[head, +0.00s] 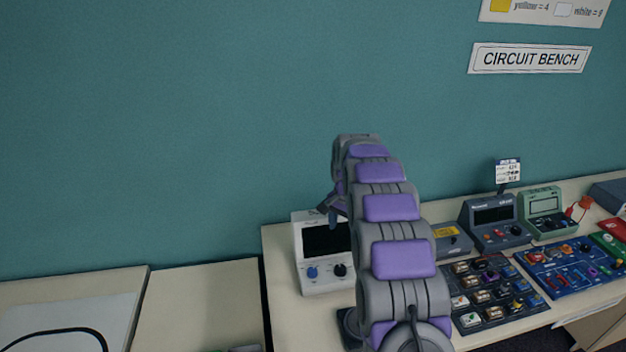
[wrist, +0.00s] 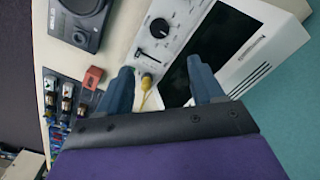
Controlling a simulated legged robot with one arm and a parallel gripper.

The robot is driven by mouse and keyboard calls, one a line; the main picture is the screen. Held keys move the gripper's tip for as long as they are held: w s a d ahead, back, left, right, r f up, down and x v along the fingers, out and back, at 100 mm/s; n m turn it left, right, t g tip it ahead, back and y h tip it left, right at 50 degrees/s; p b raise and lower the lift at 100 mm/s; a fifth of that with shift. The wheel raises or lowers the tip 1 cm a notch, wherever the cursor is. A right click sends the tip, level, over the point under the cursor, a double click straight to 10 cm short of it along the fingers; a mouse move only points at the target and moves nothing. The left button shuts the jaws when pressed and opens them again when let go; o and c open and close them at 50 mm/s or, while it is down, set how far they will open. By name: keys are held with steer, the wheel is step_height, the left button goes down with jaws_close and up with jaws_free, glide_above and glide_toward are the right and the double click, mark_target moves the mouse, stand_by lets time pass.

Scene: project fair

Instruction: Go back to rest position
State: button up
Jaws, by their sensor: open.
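My arm, grey with purple pads, reaches forward over the bench in the head view. My gripper (head: 333,205) is beside the top of a white instrument (head: 328,287) with a dark screen and knobs. In the wrist view, my gripper (wrist: 165,88) is open, its two blue-grey fingers apart with nothing held between them. The white instrument (wrist: 180,25) lies under and beyond the fingers there. A yellow plug or lead (wrist: 147,84) at its panel shows between the fingers. My arm hides part of the instrument in the head view.
The bench (head: 283,300) also holds a component tray (head: 490,290), grey meter (head: 492,225), green meter (head: 543,212) and blue circuit board (head: 568,268) to the right. The teal wall (head: 180,130) stands behind. Lower tables (head: 200,300) are at left.

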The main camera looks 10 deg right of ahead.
steer(key=shift+s, duration=0.1)
steer(key=s+a+r+n+g+b, duration=0.1)
steer(key=s+a+r+n, duration=0.3)
steer(key=s, duration=0.7)
steer(key=s+a+r+n+b, duration=0.1)
steer(key=s+a+r, duration=0.3)
steer(key=s, duration=0.8)
steer(key=s+a+f+n+b, duration=0.1)
steer(key=s+n, duration=0.1)
steer(key=s, duration=1.1)
steer(key=s+f+n+b, duration=0.1)
steer(key=s+f+n, duration=0.1)
steer(key=s, duration=1.1)
steer(key=shift+s+a+n+g, duration=0.15)
steer(key=shift+a+n+g, duration=0.25)
steer(key=shift+n, duration=0.1)
steer(key=shift+d, duration=0.1)
